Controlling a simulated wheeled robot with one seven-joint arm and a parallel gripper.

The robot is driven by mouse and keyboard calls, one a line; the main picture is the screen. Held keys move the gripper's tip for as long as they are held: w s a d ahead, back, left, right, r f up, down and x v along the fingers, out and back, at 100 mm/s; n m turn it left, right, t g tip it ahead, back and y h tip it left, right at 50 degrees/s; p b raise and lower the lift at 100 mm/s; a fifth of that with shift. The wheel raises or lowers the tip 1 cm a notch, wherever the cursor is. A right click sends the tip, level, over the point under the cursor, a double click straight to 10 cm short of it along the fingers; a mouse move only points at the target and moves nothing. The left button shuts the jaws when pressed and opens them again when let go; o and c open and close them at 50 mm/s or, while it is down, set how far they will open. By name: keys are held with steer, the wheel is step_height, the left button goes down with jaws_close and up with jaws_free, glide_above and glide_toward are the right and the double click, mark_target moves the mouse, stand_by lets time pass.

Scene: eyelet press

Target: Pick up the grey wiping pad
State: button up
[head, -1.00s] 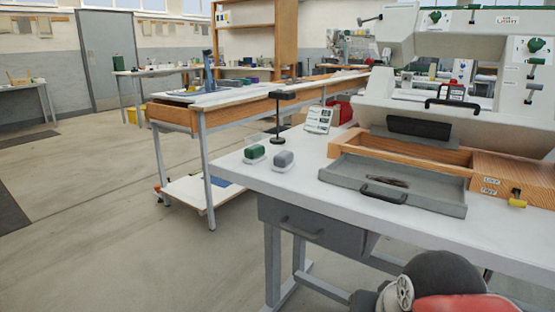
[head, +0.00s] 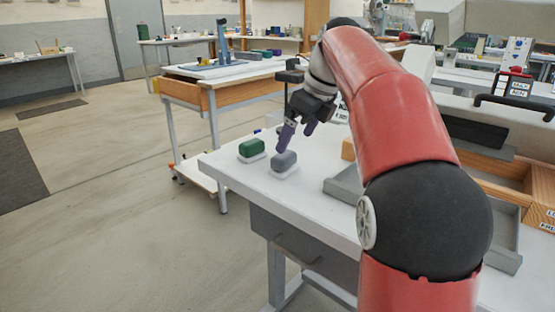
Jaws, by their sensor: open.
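The grey wiping pad (head: 284,161) lies on a small white base near the left end of the white worktable (head: 232,176). A green pad (head: 251,148) on a similar white base lies just left of it, a small gap apart. My gripper (head: 298,136) is above and slightly right of the grey pad, pointing down, with its purple-grey fingers apart and nothing between them. One fingertip looks close to the top of the grey pad; I cannot tell whether it touches.
A grey tray (head: 345,187) lies to the right of the pads, partly behind my arm. A wooden-edged bench (head: 184,91) stands behind. A dark stand rises just behind my gripper. The table's left corner is clear.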

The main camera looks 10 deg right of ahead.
mark_target(284, 156)
steer(key=b+x, duration=0.1)
steer(key=x, duration=0.2)
steer(key=a+x, duration=0.1)
steer(key=x, duration=0.2)
steer(key=shift+a+f+b, duration=0.15)
steer(key=shift+f+b, duration=0.15)
steer(key=shift+b, duration=0.05)
steer(key=c, duration=1.1)
